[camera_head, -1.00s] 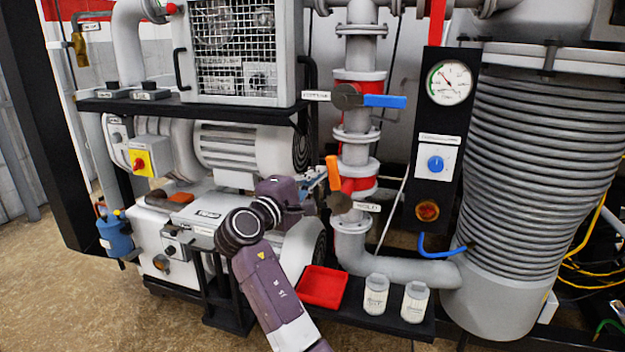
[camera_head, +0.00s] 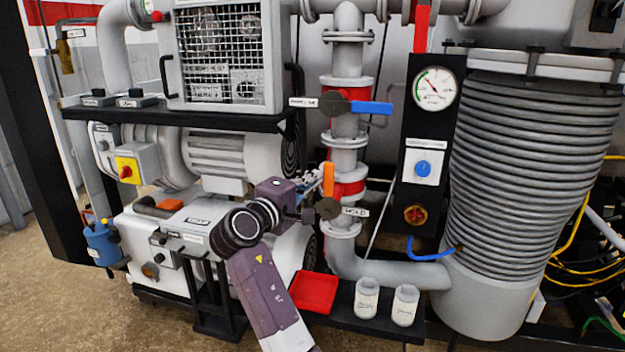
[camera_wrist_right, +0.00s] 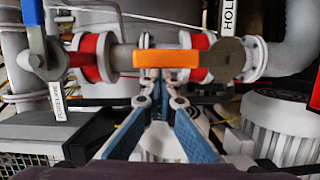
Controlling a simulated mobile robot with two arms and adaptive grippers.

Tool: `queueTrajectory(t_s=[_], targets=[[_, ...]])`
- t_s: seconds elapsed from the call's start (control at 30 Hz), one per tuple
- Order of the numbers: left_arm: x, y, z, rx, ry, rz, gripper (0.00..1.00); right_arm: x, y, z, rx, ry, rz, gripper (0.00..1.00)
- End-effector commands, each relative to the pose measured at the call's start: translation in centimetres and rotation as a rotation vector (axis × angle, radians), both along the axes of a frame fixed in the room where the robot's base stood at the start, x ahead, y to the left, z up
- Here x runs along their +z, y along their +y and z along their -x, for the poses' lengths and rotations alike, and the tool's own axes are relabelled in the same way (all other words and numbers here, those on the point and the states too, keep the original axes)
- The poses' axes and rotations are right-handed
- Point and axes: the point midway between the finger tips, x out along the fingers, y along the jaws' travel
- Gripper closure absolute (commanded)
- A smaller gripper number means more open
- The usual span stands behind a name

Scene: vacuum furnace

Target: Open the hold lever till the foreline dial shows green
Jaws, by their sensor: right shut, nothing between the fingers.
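The hold lever is an orange handle (camera_head: 328,178) standing upright along the vertical pipe, above its dark round hub (camera_head: 328,208) and the HOLD label (camera_head: 354,211). In the right wrist view the orange handle (camera_wrist_right: 168,59) lies across the picture, in line with the pipe. My right gripper (camera_head: 316,182) is just left of the handle in the head view. Its blue-padded fingers (camera_wrist_right: 160,85) are shut, empty and close to the handle; contact is unclear. The foreline dial (camera_head: 435,88) is white with a green arc; its needle points up-left. My left gripper is out of view.
A blue lever (camera_head: 371,108) sticks out right on the upper valve. A red tray (camera_head: 314,292) and two white jars (camera_head: 366,298) (camera_head: 405,305) stand below. A black panel (camera_head: 407,150) carries the dial, a blue knob (camera_head: 423,168) and an amber-red lamp (camera_head: 415,215).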

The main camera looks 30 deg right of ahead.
Motion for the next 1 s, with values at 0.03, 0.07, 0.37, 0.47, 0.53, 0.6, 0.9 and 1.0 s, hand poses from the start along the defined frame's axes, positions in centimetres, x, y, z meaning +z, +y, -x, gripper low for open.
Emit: queueTrajectory(t_s=[0.03, 0.07, 0.37, 0.47, 0.53, 0.6, 0.9, 1.0], targets=[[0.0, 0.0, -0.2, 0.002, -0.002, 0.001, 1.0, 0.0, 0.0, 0.2, -0.004, 0.0, 0.0, 1.0], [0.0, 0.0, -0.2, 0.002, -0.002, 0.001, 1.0, 0.0, 0.2, 0.2, -0.004, 0.0, 0.0, 1.0], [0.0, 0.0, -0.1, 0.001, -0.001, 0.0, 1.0, 0.0, 4.3, 2.1, 0.001, 0.0, -0.002, 1.0], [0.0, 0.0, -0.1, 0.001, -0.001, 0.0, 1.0, 0.0, 5.6, 2.6, 0.001, 0.0, -0.001, 1.0], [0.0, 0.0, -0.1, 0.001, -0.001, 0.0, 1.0, 0.0, 6.2, 3.0, 0.001, 0.001, -0.002, 1.0], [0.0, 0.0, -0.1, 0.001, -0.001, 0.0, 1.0, 0.0, 6.6, 3.2, 0.0, 0.0, -0.001, 1.0], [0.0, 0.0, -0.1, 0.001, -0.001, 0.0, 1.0, 0.0, 6.8, 3.3, 0.0, 0.001, 0.0, 1.0], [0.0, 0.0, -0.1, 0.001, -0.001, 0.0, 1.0, 0.0, 6.8, 3.3, 0.0, 0.001, 0.0, 1.0]])
